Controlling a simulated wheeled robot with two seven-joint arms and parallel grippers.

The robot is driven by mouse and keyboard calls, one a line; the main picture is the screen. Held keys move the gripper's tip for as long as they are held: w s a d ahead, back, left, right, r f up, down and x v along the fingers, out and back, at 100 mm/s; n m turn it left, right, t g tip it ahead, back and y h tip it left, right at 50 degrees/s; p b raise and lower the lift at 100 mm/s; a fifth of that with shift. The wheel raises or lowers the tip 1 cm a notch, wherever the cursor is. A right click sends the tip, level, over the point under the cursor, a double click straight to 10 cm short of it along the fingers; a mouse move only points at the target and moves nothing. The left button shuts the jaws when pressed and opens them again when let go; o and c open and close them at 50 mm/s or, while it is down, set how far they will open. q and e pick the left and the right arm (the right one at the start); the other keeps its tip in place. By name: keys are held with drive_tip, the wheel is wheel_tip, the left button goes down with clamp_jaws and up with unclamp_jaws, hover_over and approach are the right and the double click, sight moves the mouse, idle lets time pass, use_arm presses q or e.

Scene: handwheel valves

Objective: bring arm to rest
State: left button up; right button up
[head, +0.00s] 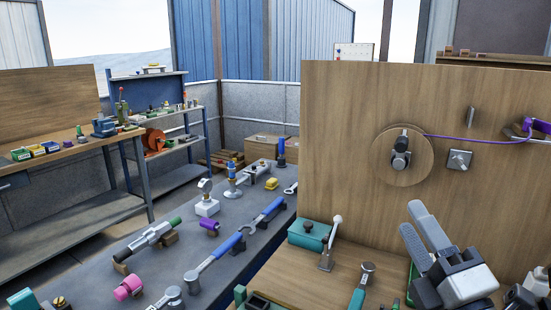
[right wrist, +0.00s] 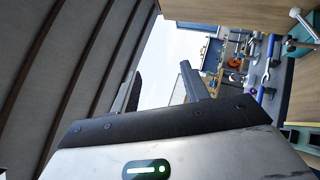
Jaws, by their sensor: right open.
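My right gripper (head: 412,219) is at the lower right of the head view, in front of the upright wooden panel (head: 345,130). Its two grey fingers point up and to the left, apart, with nothing between them. In the right wrist view, the fingers of the right gripper (right wrist: 160,84) are also apart, with only background behind them. A round wooden disc (head: 385,172) with a grey and black fitting (head: 400,155) is on the panel, above and apart from the gripper. My left gripper is not in view.
A teal box (head: 308,236) and an upright lever (head: 329,245) stand left of the right gripper on the wooden bench. A long grey table (head: 185,243) holds several tools. A purple cable (head: 470,138) runs along the panel. Air above the grey table is clear.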

drive_tip(key=s+d+f+m+g+h, duration=0.25)
drive_tip(key=f+m+g+h, duration=0.2)
drive_tip(key=f+m, duration=0.35)
drive_tip(key=s+d+f+m+g+h, duration=0.1)
drive_tip(key=d+f+m+g+h, duration=0.2)
drive_tip(key=f+m+g, duration=0.5)
drive_tip(key=s+a+f+m+g+y, duration=0.2)
drive_tip(key=s+f+m+g, duration=0.1)
drive_tip(key=s+f, duration=0.5)
drive_tip(key=s+a+f+m+g+y, duration=0.1)
drive_tip(key=s+a+f+m+g, duration=0.25)
drive_tip(key=s+f, duration=0.45)
use_arm(q)
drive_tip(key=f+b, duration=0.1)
drive_tip(key=b, duration=0.2)
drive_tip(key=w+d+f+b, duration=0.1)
drive_tip(key=b, duration=0.2)
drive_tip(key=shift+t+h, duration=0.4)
use_arm(e)
drive_tip(key=w+a+f+n+t+y, duration=0.1)
drive_tip(key=w+a+f+t+y, duration=0.2)
drive_tip(key=w+a+f+t, duration=0.2)
wheel_tip(320, 180, down, 4)
drive_tip(key=shift+w+a+t, duration=0.25)
drive_tip(key=shift+w+t, duration=0.75)
drive_tip(key=shift+t, duration=0.1)
